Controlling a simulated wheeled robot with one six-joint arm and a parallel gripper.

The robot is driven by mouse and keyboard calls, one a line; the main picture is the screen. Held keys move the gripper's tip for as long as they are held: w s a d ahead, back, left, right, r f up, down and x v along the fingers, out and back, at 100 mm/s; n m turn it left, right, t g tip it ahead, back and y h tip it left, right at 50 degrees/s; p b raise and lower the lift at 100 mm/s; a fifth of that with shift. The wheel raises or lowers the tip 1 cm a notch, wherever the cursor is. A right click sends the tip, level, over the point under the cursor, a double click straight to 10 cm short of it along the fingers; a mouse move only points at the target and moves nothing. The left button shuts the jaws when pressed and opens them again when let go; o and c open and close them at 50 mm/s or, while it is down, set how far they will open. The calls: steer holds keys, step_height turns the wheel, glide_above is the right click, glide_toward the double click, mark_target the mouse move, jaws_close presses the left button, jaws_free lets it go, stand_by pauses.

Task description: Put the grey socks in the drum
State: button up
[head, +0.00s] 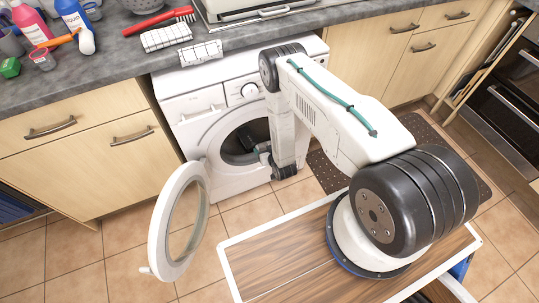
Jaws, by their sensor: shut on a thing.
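The white washing machine (200,107) stands under the counter with its round door (180,222) swung wide open to the left. The drum opening (229,150) faces me and is partly hidden by my arm. My gripper (258,149) is at the right side of the opening, pointing into it. It is shut on a small dark bundle (249,138) at the drum mouth, which looks like the grey socks; its outline is hard to make out. How deep the bundle sits in the drum I cannot tell.
Folded checked cloths (166,37), a red brush (160,19) and several bottles stand on the grey counter (110,62). A dark mat (330,172) lies on the tiled floor right of the machine. The open door takes up room left of the opening.

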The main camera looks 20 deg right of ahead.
steer(key=shift+w+r+x, duration=0.2)
steer(key=shift+r+x, duration=0.15)
steer(key=shift+x, duration=2.25)
steer(key=shift+w+r+x, duration=0.2)
steer(key=shift+r+x, duration=0.15)
steer(key=shift+x, duration=2.25)
steer(key=shift+w+r+x, duration=0.2)
steer(key=shift+r+x, duration=0.15)
steer(key=shift+x, duration=2.3)
steer(key=shift+f, duration=0.1)
steer(key=shift+f, duration=2.15)
